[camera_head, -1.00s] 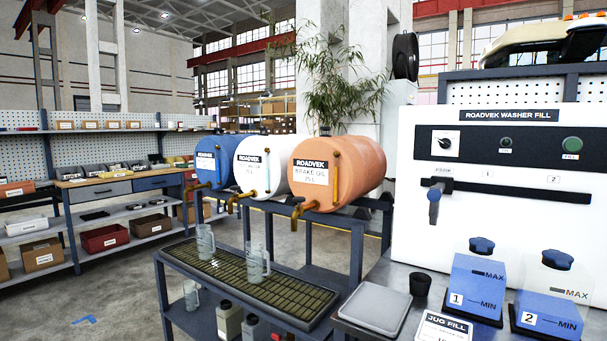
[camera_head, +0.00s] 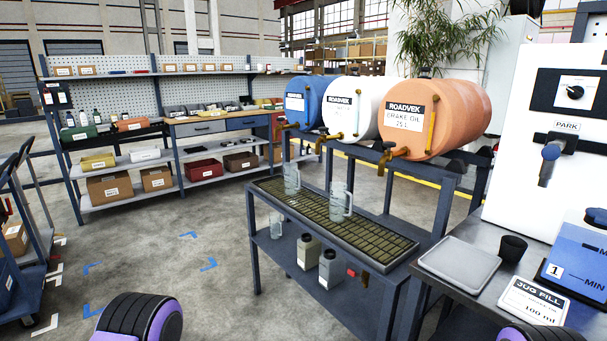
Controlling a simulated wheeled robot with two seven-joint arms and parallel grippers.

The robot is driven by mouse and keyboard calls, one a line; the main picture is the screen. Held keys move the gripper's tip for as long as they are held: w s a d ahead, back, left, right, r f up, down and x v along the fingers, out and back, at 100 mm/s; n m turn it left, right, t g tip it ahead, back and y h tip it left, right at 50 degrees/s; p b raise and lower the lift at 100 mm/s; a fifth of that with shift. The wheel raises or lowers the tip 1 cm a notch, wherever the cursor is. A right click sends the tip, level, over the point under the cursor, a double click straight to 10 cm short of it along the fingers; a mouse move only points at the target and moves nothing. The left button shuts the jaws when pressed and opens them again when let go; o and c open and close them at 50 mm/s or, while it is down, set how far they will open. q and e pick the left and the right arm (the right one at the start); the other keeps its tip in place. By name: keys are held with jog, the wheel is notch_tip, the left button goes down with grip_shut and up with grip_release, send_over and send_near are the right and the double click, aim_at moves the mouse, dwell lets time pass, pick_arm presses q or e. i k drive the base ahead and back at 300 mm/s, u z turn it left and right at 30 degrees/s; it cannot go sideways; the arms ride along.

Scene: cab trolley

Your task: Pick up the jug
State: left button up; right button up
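Two clear jugs stand upright on the drip grate (camera_head: 385,242) of the dark trolley. One jug (camera_head: 339,201) is near the grate's middle, with its handle on the right. The other jug (camera_head: 291,179) is further back and to the left. A third clear vessel (camera_head: 275,225) stands on the shelf below. Purple and black parts of my arms show at the bottom edge, but neither gripper is in view.
Blue, white and orange drums (camera_head: 433,120) with taps lie above the grate. A grey scale plate (camera_head: 459,262), a black cup (camera_head: 512,248) and a blue container (camera_head: 578,262) stand on the right bench. Shelving stands behind; open floor lies left of the trolley.

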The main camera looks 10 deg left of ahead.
aim_at(291, 173)
jog(key=u, duration=0.5)
jog(key=k, duration=1.25)
jog(key=u, duration=0.9)
jog(key=i, duration=3.4)
jog(key=z, duration=1.3)
jog(key=i, duration=0.9)
jog(key=z, duration=0.95)
